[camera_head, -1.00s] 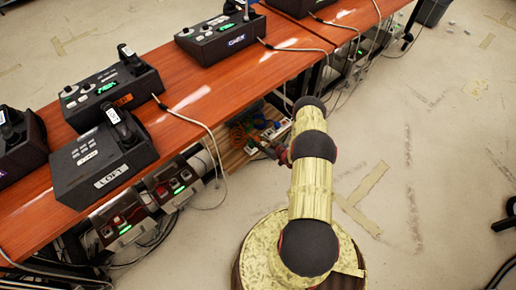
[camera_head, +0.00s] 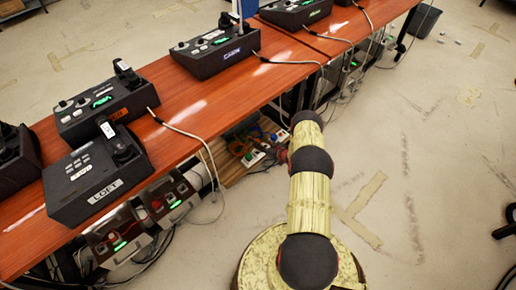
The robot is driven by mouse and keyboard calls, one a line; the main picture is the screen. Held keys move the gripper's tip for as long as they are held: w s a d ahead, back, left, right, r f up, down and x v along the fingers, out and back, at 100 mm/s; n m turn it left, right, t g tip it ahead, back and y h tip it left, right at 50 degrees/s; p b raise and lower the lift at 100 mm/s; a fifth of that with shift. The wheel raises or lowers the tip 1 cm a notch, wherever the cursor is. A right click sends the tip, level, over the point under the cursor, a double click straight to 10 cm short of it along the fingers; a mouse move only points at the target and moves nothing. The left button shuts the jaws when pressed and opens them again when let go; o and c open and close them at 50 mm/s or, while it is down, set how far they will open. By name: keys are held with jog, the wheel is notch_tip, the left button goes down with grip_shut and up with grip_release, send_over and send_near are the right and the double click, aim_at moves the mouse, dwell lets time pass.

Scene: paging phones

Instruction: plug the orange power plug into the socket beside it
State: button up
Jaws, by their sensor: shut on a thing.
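My gripper (camera_head: 282,155) is low beside the wooden board under the table edge, at the end of my arm. It is small and partly hidden by my arm. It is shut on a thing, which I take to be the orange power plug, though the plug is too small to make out. White socket blocks (camera_head: 252,158) sit on the board just left of my gripper, and another pale block (camera_head: 280,136) is just above it. Orange cable (camera_head: 239,148) lies coiled at the left of the blocks. I cannot tell whether the held thing touches a socket.
The reddish wooden table (camera_head: 190,110) carries several black desk phones, one labelled LOFT (camera_head: 95,185). Boxes with green lights (camera_head: 168,203) hang below its front edge. A pale cable (camera_head: 190,135) droops beside the board.

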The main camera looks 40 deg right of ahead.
aim_at(260, 154)
jog(key=shift+w+d, duration=0.3)
jog(key=shift+d, duration=0.15)
jog(key=shift+f, duration=0.1)
jog(key=shift+f, duration=4.05)
jog(key=shift+f, duration=0.45)
jog(key=o, duration=1.2)
jog(key=shift+c, duration=0.2)
jog(key=shift+o, duration=0.4)
jog(key=v, duration=1.2)
